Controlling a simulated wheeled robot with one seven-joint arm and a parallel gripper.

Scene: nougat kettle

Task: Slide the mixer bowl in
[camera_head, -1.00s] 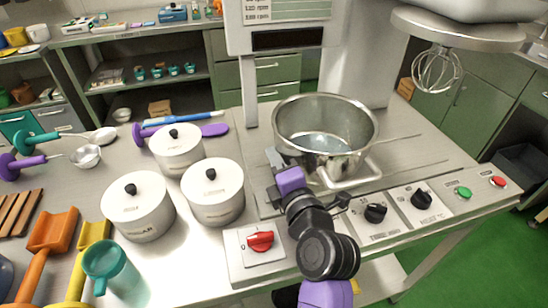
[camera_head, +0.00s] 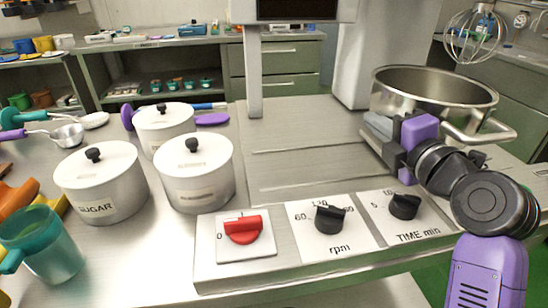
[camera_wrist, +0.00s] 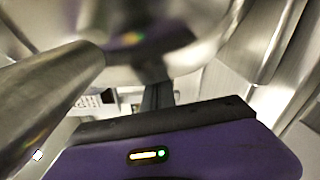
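The steel mixer bowl (camera_head: 432,92) stands upright at the right of the worktop, with a loop handle (camera_head: 485,132) at its front right. The wire whisk (camera_head: 474,32) hangs above and behind the bowl's right part. My gripper (camera_head: 380,126) is low at the bowl's front left wall, its grey fingers very close to it; I cannot tell if they touch. In the wrist view, the shiny bowl wall (camera_wrist: 205,50) fills the top and a blurred metal bar is at the left. The finger opening does not show clearly. The bowl's base is mostly hidden by my arm.
Bare guide lines (camera_head: 310,150) cross the worktop left of the bowl. A red switch (camera_head: 243,229), an rpm knob (camera_head: 330,219) and a time knob (camera_head: 404,206) line the front edge. Lidded pots, including a sugar pot (camera_head: 100,184), and a teal jug (camera_head: 42,243) stand left.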

